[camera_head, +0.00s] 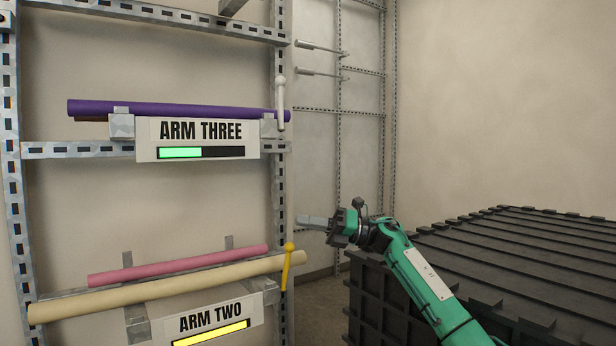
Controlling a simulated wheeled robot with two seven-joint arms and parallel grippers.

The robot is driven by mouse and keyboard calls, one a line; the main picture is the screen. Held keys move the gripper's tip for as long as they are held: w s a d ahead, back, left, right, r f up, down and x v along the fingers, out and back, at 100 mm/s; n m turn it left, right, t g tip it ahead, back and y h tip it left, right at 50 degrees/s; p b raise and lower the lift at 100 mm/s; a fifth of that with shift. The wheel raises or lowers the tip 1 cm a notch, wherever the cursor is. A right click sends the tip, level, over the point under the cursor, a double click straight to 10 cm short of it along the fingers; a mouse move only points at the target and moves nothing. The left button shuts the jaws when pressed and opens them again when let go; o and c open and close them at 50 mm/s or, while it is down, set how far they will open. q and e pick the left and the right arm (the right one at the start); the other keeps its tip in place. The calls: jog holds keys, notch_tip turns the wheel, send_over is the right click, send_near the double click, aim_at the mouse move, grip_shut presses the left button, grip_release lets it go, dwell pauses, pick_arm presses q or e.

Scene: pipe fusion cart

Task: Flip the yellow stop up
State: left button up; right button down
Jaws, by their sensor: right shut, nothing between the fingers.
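The yellow stop (287,268) is a slim bar with a round knob at its top, at the right end of the ARM TWO rack. It stands nearly upright, leaning slightly, beside the end of a cream pipe (170,287). My right gripper (299,220) is shut and empty, its fingers pointing left. In the picture its fingertips are just above and slightly right of the stop's knob; I cannot tell the gap in depth. My left gripper is out of view.
A pink pipe (180,265) lies behind the cream one. Above, the ARM THREE rack holds a purple pipe (180,109) with a white stop (281,105) upright at its right end. A large black ribbed crate (530,245) fills the lower right, beneath my right arm.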

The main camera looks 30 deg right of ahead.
pick_arm(q)
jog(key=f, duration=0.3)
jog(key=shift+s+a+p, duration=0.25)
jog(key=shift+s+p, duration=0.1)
jog(key=shift+p, duration=0.05)
pick_arm(e)
notch_tip(320, 180, up, 12)
jog(key=shift+f, duration=0.2)
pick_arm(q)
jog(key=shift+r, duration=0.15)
pick_arm(e)
jog(key=shift+a, duration=0.1)
